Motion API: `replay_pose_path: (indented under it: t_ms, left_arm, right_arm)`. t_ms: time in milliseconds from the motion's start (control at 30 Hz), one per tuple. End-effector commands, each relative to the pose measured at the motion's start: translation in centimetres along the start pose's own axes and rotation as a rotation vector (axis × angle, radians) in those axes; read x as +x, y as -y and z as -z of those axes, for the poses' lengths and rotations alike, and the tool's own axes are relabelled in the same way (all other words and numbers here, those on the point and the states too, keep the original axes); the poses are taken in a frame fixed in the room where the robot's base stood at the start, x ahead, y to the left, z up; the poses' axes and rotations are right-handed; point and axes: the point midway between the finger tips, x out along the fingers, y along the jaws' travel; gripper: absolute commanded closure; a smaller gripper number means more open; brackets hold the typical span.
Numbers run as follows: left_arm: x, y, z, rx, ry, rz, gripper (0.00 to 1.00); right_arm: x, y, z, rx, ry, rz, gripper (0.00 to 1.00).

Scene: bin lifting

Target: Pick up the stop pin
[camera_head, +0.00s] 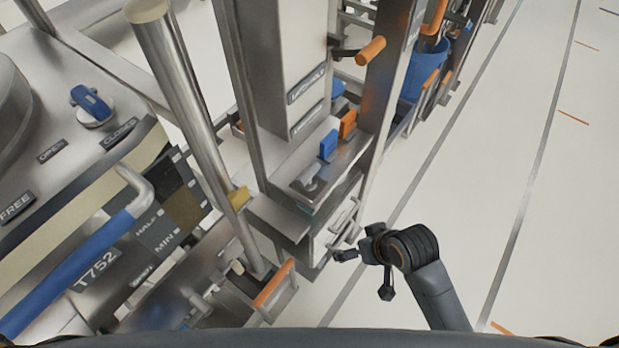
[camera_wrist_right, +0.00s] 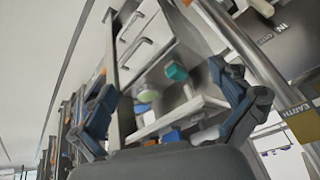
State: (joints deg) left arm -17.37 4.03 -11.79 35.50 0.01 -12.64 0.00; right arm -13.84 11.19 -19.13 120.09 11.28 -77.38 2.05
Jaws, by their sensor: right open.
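My right gripper (camera_head: 364,274) is open and empty, beside the lower front of a metal cabinet (camera_head: 345,215). In the right wrist view its two fingers stand wide apart, with the gap around the middle (camera_wrist_right: 170,88). No part can be named the stop pin with certainty. In the right wrist view a teal block (camera_wrist_right: 176,72) and a pale green round piece (camera_wrist_right: 145,95) show between the fingers, apart from them. On the cabinet's ledge stand a blue tab (camera_head: 329,145) and an orange tab (camera_head: 348,124). My left gripper is out of view.
A metal post (camera_head: 185,85) and a machine panel with a blue handle (camera_head: 65,278) stand at the left. An orange-edged bracket (camera_head: 275,284) is low beside the cabinet. An orange grip (camera_head: 370,50) juts out above. The floor (camera_head: 480,170) at the right is clear.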

Motion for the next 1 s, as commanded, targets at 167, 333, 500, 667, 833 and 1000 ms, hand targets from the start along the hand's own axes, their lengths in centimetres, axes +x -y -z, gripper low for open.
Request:
replay_pose_path:
  t_ms: [167,333,500,667,833,1000]
  left_arm:
    - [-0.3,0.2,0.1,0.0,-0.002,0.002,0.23]
    - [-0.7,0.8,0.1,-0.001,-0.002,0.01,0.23]
    - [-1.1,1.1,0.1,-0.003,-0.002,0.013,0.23]
    - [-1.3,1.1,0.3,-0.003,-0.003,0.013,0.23]
    - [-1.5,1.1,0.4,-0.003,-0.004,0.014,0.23]
    - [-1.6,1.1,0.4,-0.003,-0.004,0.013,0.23]
  right_arm:
    - [-0.8,3.2,6.4,-0.124,-0.068,0.095,0.0]
    - [-2.3,6.3,12.2,-0.283,-0.097,0.178,0.0]
    - [-4.2,7.3,16.7,-0.448,-0.058,0.209,0.0]
    - [-5.9,5.7,19.3,-0.529,0.011,0.18,0.0]
    - [-7.3,3.7,20.9,-0.551,0.065,0.144,0.0]
    - [-7.2,2.9,21.2,-0.549,0.088,0.132,0.0]
